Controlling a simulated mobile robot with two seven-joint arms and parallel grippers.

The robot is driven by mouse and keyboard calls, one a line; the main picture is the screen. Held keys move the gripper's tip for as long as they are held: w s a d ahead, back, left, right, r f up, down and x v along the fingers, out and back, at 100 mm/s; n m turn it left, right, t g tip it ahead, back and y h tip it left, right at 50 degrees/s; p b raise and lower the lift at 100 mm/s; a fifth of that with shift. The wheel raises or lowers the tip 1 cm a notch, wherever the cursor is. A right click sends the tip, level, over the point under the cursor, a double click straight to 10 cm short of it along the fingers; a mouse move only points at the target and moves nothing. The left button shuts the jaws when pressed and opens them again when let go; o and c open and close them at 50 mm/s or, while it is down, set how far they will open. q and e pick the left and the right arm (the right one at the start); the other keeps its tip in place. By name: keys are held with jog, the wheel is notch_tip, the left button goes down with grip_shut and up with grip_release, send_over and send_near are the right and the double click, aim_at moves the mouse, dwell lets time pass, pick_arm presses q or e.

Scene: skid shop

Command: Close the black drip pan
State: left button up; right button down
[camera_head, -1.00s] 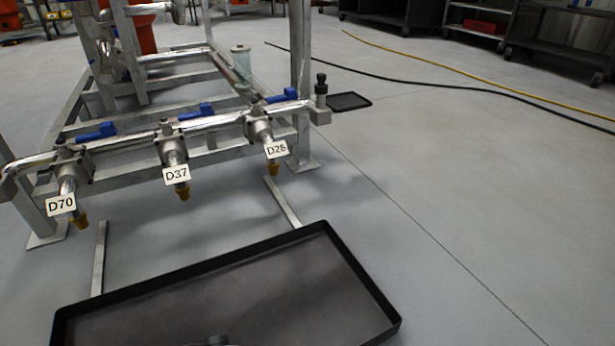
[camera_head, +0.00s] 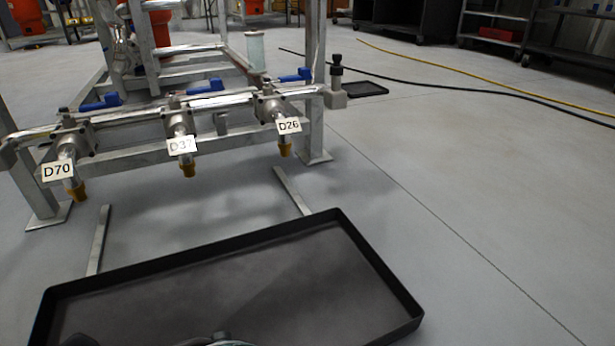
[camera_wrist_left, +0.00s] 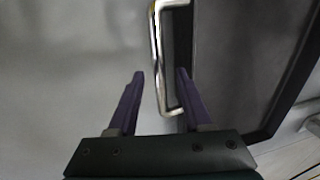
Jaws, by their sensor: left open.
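The black drip pan (camera_head: 270,270) is a shallow rectangular tray with a raised rim, at the bottom of the head view. It sits pulled out on two metal rails in front of the pipe frame and is empty where visible. In the left wrist view, the pan (camera_wrist_left: 240,65) is on the right with a silver bar handle (camera_wrist_left: 158,55) on its side. My left gripper (camera_wrist_left: 160,73) is open, with the handle between its two fingers. Whether either finger touches the handle I cannot tell. The pan's near edge is cut off in the head view. My right gripper is not identifiable.
The metal frame (camera_head: 225,145) stands behind the pan, with blue-handled valves and tags D70, D37 and D26. Two rails (camera_head: 98,240) (camera_head: 292,190) run from it to the pan. The floor on the right is clear; a black hose and yellow cable lie farther back.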

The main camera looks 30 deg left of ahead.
pick_arm(q)
grip_shut()
dwell(1.3)
